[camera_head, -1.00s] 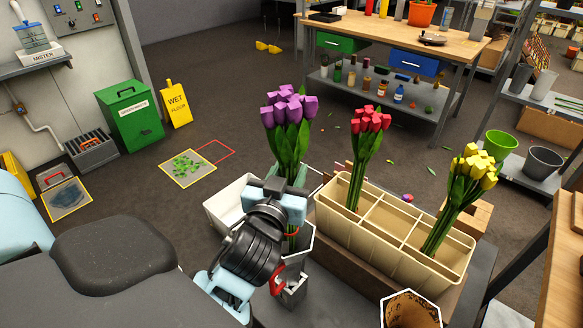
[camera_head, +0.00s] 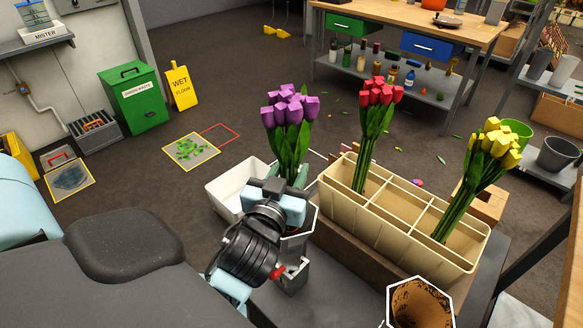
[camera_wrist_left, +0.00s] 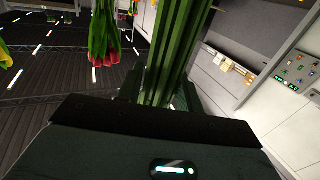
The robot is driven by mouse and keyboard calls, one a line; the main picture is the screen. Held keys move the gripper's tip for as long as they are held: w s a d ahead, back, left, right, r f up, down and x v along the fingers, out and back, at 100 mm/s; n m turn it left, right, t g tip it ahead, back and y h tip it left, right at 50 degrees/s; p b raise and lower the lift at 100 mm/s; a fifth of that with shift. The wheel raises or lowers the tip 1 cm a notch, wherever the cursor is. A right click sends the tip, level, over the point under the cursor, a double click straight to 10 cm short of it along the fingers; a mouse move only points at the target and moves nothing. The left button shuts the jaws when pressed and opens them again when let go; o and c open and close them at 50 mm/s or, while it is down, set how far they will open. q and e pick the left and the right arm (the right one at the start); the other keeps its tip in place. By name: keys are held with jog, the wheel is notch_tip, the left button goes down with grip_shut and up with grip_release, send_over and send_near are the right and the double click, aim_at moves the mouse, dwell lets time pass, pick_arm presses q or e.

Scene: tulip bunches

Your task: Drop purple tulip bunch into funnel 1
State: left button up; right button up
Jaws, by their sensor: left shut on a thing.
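The purple tulip bunch (camera_head: 290,110) stands upright, blooms up, with its green stems in my left gripper (camera_head: 284,192). The gripper is shut on the stems, which also fill the middle of the left wrist view (camera_wrist_left: 172,50). A grey funnel with a white hexagonal rim (camera_head: 315,222) is directly below and behind the gripper. The gripper hides part of the funnel and the lower stem ends, so I cannot tell how far they reach into it. A second white-rimmed funnel with a brown inside (camera_head: 421,302) is at the lower right. My right gripper is not in view.
A cream divided bin (camera_head: 390,222) right of the gripper holds red tulips (camera_head: 376,120) and yellow tulips (camera_head: 488,160) upright. A white bin (camera_head: 228,188) is just left of the gripper. A workbench (camera_head: 410,22) stands behind; the floor between is mostly open.

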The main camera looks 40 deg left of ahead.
aim_at(289, 184)
pick_arm(q)
jog(key=shift+f+b, duration=1.05)
jog(key=shift+f, duration=0.55)
jog(key=shift+f+b, duration=2.3)
jog(key=shift+f, duration=0.6)
jog(key=o, duration=2)
jog(key=shift+o, duration=0.6)
